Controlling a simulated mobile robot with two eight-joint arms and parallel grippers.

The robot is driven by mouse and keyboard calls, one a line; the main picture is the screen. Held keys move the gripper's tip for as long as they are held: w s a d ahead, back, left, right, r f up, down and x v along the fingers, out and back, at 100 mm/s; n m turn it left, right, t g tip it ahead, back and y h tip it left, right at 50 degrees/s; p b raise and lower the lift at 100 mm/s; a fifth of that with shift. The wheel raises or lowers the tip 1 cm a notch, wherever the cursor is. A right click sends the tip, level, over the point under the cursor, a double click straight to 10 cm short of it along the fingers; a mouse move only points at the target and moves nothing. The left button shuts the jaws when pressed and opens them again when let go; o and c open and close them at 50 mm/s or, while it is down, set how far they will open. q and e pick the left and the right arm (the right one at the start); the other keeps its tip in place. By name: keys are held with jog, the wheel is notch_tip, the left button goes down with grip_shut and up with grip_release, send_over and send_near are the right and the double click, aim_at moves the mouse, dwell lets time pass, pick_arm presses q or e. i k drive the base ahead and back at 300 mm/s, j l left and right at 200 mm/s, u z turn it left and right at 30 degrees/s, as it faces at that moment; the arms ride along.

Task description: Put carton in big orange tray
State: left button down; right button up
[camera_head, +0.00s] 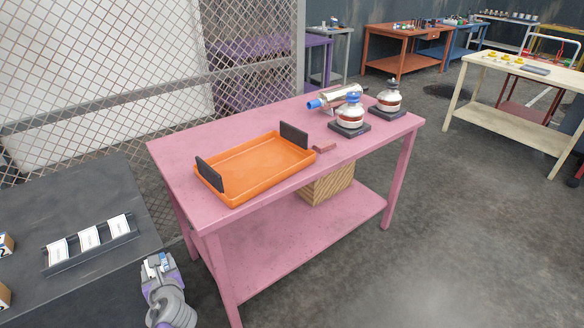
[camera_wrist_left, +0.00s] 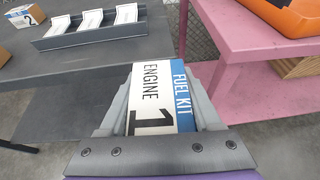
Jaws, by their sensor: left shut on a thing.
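The carton (camera_wrist_left: 152,98), white and blue with "ENGINE FUEL KIT 1" on it, sits between the fingers of my left gripper (camera_wrist_left: 160,108), which is shut on it. In the head view my left gripper (camera_head: 159,266) is at the lower left, in front of the gap between the dark table and the pink table; only a small part of the carton shows there. The big orange tray (camera_head: 258,164) lies on the pink table with a dark upright plate at each end and looks empty. Its corner shows in the wrist view (camera_wrist_left: 284,14). My right gripper is not in view.
The pink table (camera_head: 180,152) also holds bottles on dark bases (camera_head: 349,128), a lying bottle and a small reddish block (camera_head: 324,147). The dark table (camera_head: 95,195) holds a tray of white cards (camera_head: 90,240) and boxes at its left edge. A mesh fence stands behind.

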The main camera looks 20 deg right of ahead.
aim_at(273, 159)
jog(key=i+l+z, duration=0.1)
jog(key=l+z, duration=0.15)
jog(key=z, duration=0.25)
jog(key=i+l+z, duration=0.1)
jog(key=l+z, duration=0.15)
jog(key=z, duration=0.25)
jog(key=i+l, duration=0.7)
